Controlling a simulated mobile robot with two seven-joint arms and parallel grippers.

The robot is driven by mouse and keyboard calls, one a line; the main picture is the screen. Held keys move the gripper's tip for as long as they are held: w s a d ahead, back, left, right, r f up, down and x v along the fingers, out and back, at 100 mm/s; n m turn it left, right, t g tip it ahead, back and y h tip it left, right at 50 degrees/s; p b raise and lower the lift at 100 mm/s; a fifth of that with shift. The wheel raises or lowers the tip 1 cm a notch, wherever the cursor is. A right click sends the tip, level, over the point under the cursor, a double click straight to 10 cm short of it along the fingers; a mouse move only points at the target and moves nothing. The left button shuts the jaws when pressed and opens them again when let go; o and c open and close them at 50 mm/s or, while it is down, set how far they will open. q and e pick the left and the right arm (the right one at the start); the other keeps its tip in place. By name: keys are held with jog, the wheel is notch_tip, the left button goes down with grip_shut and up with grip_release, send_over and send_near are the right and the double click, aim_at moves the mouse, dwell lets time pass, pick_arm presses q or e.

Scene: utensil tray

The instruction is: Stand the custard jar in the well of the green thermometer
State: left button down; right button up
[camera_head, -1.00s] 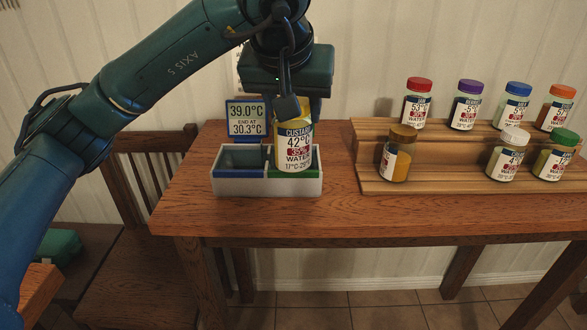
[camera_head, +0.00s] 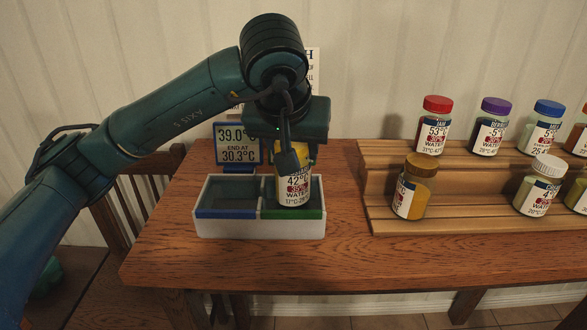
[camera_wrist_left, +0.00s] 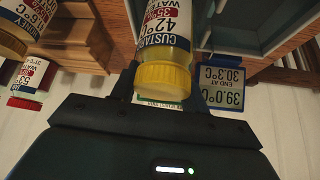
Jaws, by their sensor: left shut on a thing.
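The custard jar (camera_head: 294,188) has a yellow lid and a white and blue label reading 42°C and 35% water. My left gripper (camera_head: 290,158) is shut on it near the lid. The jar is upright over or in the right, green-edged well (camera_head: 314,213) of the white tray (camera_head: 260,230). I cannot tell whether its base touches the well floor. In the left wrist view the jar (camera_wrist_left: 164,78) sits between the fingers (camera_wrist_left: 165,85). The green thermometer is mostly hidden behind jar and gripper; a green edge (camera_wrist_left: 160,104) shows past the lid. My right gripper is out of view.
The blue thermometer (camera_head: 237,145) reads 39.0°C, end at 30.3°C, behind the empty blue-edged well (camera_head: 226,213). A stepped wooden rack (camera_head: 470,222) with several jars stands at the right, including a brown-lidded jar (camera_head: 412,190). Bare table lies between tray and rack.

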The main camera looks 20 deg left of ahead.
pick_arm(q)
jog(key=shift+f, duration=1.8)
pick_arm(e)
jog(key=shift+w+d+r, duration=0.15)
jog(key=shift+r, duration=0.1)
pick_arm(q)
jog(key=shift+f, duration=0.1)
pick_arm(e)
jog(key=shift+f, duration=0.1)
pick_arm(q)
jog(key=shift+f+b, duration=0.15)
jog(key=shift+b, duration=0.25)
jog(key=c, duration=0.7)
grip_release()
